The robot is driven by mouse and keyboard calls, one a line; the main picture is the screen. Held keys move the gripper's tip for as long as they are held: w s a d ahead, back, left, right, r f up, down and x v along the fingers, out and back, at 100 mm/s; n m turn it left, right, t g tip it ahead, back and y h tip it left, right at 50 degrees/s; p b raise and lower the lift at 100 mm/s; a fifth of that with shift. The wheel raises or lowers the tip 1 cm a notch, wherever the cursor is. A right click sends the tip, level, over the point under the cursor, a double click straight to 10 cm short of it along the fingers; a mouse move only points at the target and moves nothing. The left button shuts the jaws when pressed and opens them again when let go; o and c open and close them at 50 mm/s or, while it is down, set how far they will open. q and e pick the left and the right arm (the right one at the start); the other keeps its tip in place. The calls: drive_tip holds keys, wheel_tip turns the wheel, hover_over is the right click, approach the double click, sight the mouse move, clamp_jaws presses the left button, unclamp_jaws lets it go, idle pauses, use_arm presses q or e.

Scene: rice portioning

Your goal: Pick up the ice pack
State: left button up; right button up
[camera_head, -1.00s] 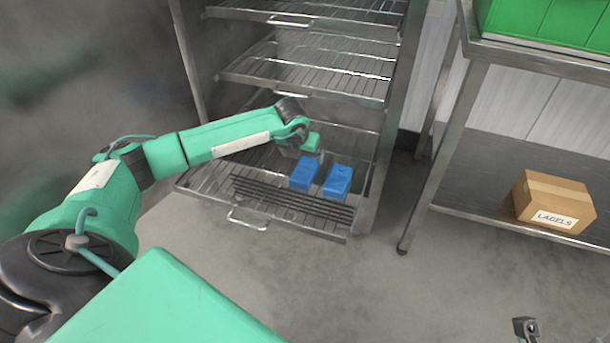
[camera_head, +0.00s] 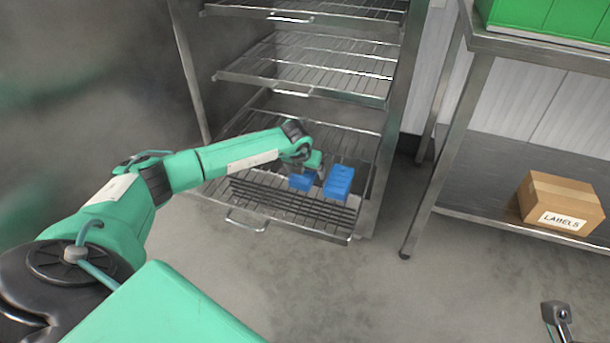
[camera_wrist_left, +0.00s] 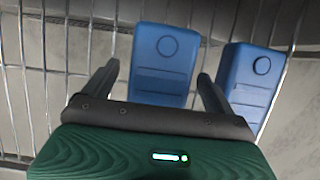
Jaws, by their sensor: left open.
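Two blue ice packs stand on the lowest wire shelf of the rack. The left ice pack (camera_head: 301,181) is partly hidden by my left gripper (camera_head: 312,171) in the head view. In the left wrist view this ice pack (camera_wrist_left: 163,62) shows between the two open fingers of my left gripper (camera_wrist_left: 158,85), and I cannot tell whether they touch it. The right ice pack (camera_head: 339,182) stands just right of the gripper, and it also shows in the left wrist view (camera_wrist_left: 252,82), outside the right finger. Part of what seems to be my right arm shows at the bottom right; its gripper is not in view.
The pulled-out lowest shelf (camera_head: 238,186) has a front handle, with dark bars lying along its front. More wire shelves (camera_head: 305,78) are above. A steel table (camera_head: 460,130) stands at right, with a cardboard box labelled LABELS (camera_head: 560,203) on its lower shelf.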

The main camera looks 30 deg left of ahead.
use_arm(q)
drive_tip(key=c, duration=1.3)
drive_tip(key=shift+r, duration=0.15)
